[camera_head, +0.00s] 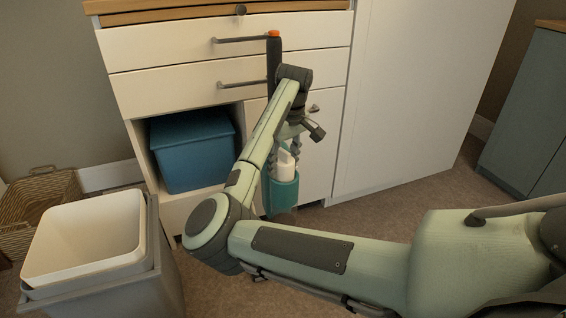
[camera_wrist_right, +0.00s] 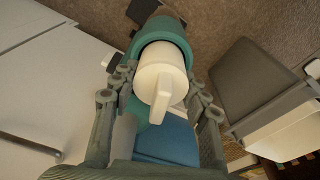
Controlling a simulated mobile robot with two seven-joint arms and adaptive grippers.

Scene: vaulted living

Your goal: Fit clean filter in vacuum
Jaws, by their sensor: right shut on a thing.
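The stick vacuum stands upright in front of the white cabinet, with a dark handle (camera_head: 273,60) topped in orange and a teal body (camera_head: 283,194). The white filter (camera_head: 286,166) has a raised grip tab and sits at least partly inside the teal body's open top. In the right wrist view the filter (camera_wrist_right: 158,70) shows within the teal rim (camera_wrist_right: 163,33), with a dark gap around it. My right gripper (camera_head: 288,148) is shut on the filter, a finger on each side. How deep the filter sits is hidden. My left gripper is not in view.
A white drawer cabinet (camera_head: 185,88) stands behind the vacuum, with a blue bin (camera_head: 192,155) in its open shelf. A grey bin with a white liner (camera_head: 85,240) and a wicker basket (camera_head: 38,200) are at left. Carpet (camera_head: 385,215) is clear at right.

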